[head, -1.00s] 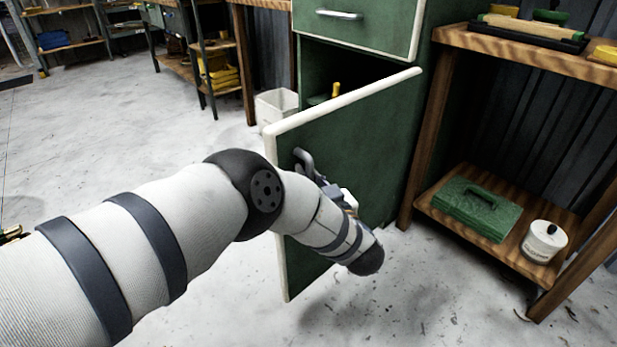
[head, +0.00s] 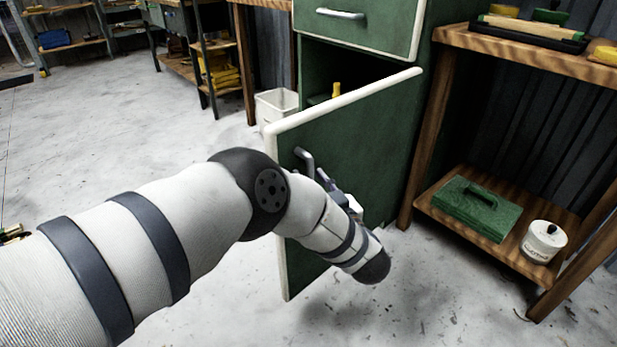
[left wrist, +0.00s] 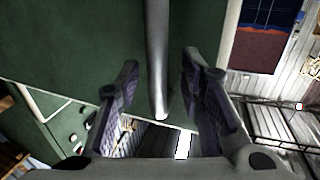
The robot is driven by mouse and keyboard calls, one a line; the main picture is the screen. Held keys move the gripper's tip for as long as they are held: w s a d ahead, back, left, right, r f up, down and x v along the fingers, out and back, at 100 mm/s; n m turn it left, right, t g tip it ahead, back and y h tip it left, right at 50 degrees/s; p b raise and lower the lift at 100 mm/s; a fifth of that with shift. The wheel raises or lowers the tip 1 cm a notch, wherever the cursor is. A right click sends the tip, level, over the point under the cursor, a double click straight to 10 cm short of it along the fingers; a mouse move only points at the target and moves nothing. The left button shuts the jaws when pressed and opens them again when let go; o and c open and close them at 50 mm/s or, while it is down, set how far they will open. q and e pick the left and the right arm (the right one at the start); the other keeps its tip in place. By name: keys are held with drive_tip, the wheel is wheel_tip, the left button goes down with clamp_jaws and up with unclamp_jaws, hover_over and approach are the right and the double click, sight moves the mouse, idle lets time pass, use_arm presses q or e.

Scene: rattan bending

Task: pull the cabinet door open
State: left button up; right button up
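The green cabinet door (head: 360,135) with white edging stands swung well out from the green cabinet (head: 312,70), and part of the dark inside shows above it. The grey bar handle (head: 304,158) is on the door's outer face, near its free edge. My left gripper (head: 328,182) is beside the handle, partly hidden by my arm. In the left wrist view the handle (left wrist: 157,65) runs between the two spread fingers of my left gripper (left wrist: 160,82), with gaps on both sides. My right gripper is not in view.
A drawer (head: 355,28) above the door is shut. A wooden bench (head: 445,125) at the right holds a green toolbox (head: 477,208) and a white pot (head: 544,240) on its low shelf. A white bin (head: 277,104) stands behind the door. The floor at left is clear.

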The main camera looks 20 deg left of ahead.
use_arm(q)
drive_tip(key=v, duration=1)
drive_tip(key=shift+d, duration=0.15)
drive_tip(key=shift+s, duration=0.1)
